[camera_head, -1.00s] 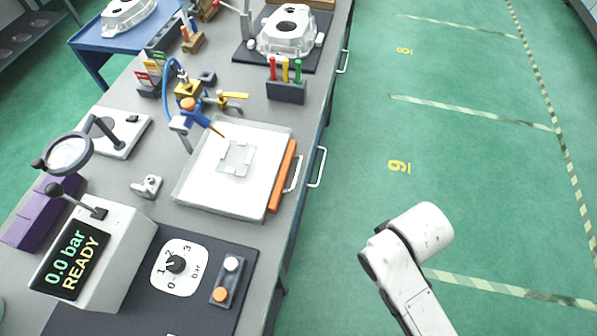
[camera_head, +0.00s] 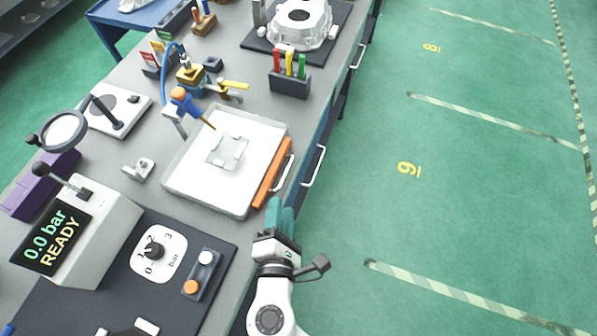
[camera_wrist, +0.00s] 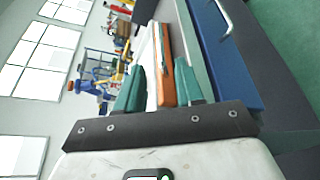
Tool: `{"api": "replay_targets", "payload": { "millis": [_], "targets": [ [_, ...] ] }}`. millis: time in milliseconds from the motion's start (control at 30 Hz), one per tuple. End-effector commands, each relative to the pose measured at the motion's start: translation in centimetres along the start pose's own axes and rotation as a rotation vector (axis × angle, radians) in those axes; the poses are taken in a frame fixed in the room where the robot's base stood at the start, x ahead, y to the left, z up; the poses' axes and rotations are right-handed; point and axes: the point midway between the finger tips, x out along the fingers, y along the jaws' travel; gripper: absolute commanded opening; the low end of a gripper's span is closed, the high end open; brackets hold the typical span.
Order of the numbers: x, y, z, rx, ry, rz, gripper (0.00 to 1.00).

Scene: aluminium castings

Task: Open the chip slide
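The chip slide seems to be the orange bar (camera_head: 273,175) with a pale handle (camera_head: 282,173), along the right edge of a white tray (camera_head: 184,185) on the bench. The orange bar lies against the tray. In the head view my gripper (camera_head: 281,215) is by the bench edge, just below the near end of the orange bar, apart from it. In the wrist view its two teal fingers (camera_wrist: 160,82) are spread with nothing between them, and the orange bar (camera_wrist: 166,60) shows beyond, in the gap. The handle is not clear in the wrist view.
A tool holder (camera_head: 290,84) with coloured tools stands beyond the tray. A blue-and-orange nozzle (camera_head: 187,103) leans over the tray. A pressure panel (camera_head: 150,262) and display box (camera_head: 85,235) sit nearer. Drawer handles (camera_head: 314,166) jut from the bench side. Green floor to the right is free.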

Motion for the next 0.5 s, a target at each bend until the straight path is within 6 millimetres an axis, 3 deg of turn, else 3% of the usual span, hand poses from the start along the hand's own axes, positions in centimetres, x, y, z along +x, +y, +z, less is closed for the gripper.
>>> {"api": "replay_targets", "payload": {
  "millis": [500],
  "targets": [
    [8.4,-0.1,0.3,0.006,-0.006,-0.005,0.37]
  ]
}}
